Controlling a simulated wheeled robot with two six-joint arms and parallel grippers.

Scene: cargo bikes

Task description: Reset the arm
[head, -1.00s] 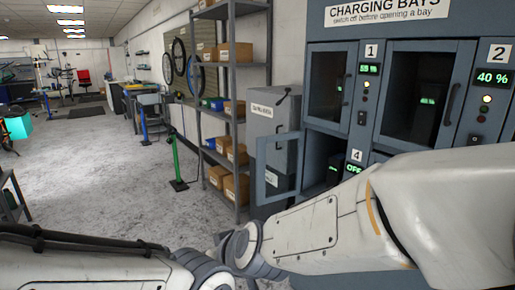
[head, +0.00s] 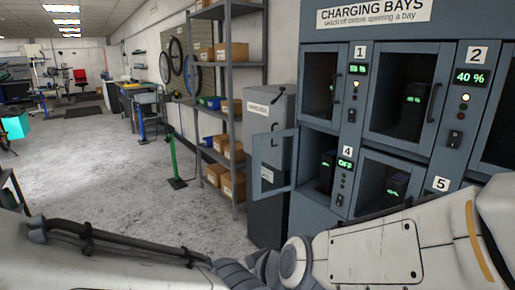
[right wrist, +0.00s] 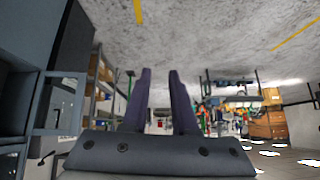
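My right arm crosses the lower right of the head view, and its gripper is out of that view. In the right wrist view my right gripper (right wrist: 160,73) shows two dark fingers, apart, with nothing between them. My left arm lies along the lower left of the head view; its gripper is not in view. The charging cabinet (head: 340,34) stands at the right. Its bay 4 door (head: 270,165) hangs open, with a dark battery (head: 327,170) inside and the display (head: 345,164) reading OFF. That open door also shows in the right wrist view (right wrist: 60,106).
The bay 1 door (head: 322,85) and bay 2 door (head: 403,92) are shut. A grey locker (head: 270,108) stands left of the cabinet. A shelf rack (head: 235,110) with boxes stands behind it, and a green post (head: 174,157) nearby. The floor (head: 90,170) at the left is largely clear.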

